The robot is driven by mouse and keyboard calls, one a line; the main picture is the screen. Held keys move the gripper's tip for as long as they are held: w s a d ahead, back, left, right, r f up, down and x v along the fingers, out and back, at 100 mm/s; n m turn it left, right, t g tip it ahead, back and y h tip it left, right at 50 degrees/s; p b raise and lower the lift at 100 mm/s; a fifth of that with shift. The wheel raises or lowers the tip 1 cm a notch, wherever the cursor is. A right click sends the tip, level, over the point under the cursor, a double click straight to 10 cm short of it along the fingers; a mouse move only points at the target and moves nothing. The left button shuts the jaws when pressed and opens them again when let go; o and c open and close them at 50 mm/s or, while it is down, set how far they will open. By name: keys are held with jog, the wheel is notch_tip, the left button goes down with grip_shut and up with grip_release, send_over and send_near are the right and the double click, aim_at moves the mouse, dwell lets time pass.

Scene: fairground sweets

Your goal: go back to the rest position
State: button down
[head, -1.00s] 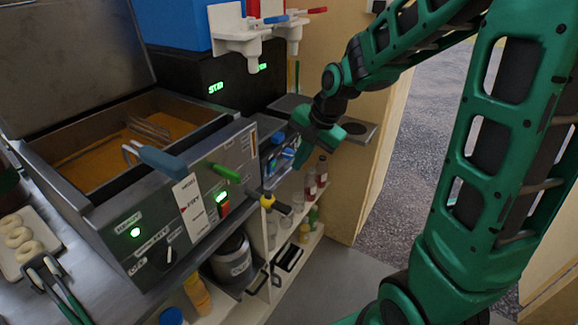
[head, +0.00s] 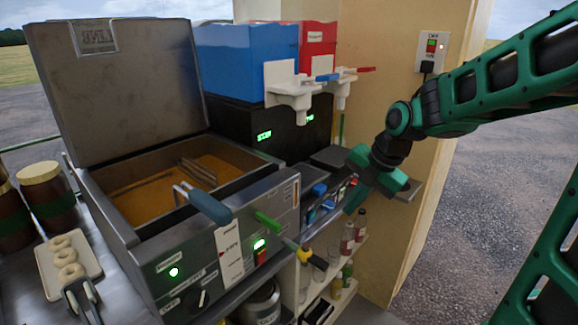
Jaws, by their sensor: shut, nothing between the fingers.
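My gripper (head: 354,205), green with a black wrist, hangs at the end of my green arm right of centre in the head view. It points down, in front of the small control panel and close to the grey side shelf. Its fingers are shut and I see nothing held in them. The fingertips are small here, and whether they touch the panel I cannot tell.
A fryer (head: 225,255) with an open lid (head: 115,75) and a blue-handled basket stands left. A blue tank (head: 240,62) and red tank (head: 318,45) with taps stand behind. Bottles (head: 347,240) stand on a lower shelf. A wooden wall (head: 405,130) rises behind my gripper.

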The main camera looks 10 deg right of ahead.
jog(key=s+d+m+g, duration=0.1)
jog(key=s+d+m, duration=0.2)
jog(key=s+m, duration=0.5)
jog(key=s+d+f+m+g+h, duration=0.1)
jog(key=s+d+m, duration=0.3)
jog(key=s+m, duration=0.5)
jog(key=s+d+m+g+h, duration=0.1)
jog(key=s+d+m, duration=0.2)
jog(key=s+m, duration=0.5)
jog(key=m, duration=0.6)
jog(key=shift+s+d+f+g, duration=0.25)
jog(key=shift+d+f+g, duration=0.05)
jog(key=shift+d, duration=0.1)
jog(key=shift+w+f, duration=0.25)
jog(key=shift+w, duration=0.4)
jog(key=c, duration=2.5)
grip_release()
